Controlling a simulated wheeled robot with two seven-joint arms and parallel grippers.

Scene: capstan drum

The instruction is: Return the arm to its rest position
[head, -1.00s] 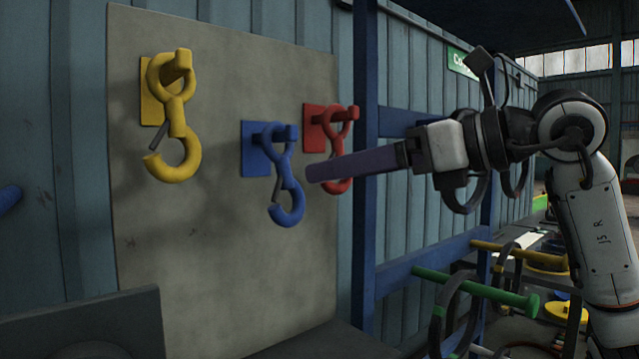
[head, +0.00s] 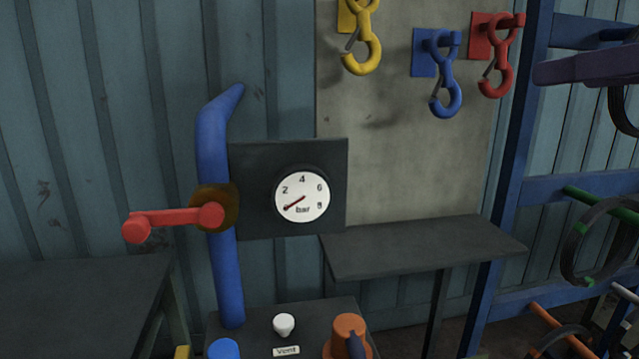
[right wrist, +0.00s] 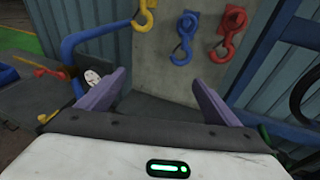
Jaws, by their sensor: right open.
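My right gripper (right wrist: 160,78) is open and empty in the right wrist view, its two purple fingers spread apart. In the head view only a purple finger of the right gripper (head: 584,68) shows at the right edge; the rest of the arm is out of frame. The yellow hook (head: 360,46), blue hook (head: 443,78) and red hook (head: 494,60) hang on the grey panel (head: 400,155). The finger is right of the red hook in the picture, with a gap between them. My left gripper is not in view.
A blue pipe (head: 222,265) with a red lever (head: 175,218) stands beside a dial gauge (head: 302,196). A dark shelf (head: 425,245) juts out below the panel. A blue rack (head: 508,170) with green and orange pegs stands at right. A dark table (head: 75,295) is at left.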

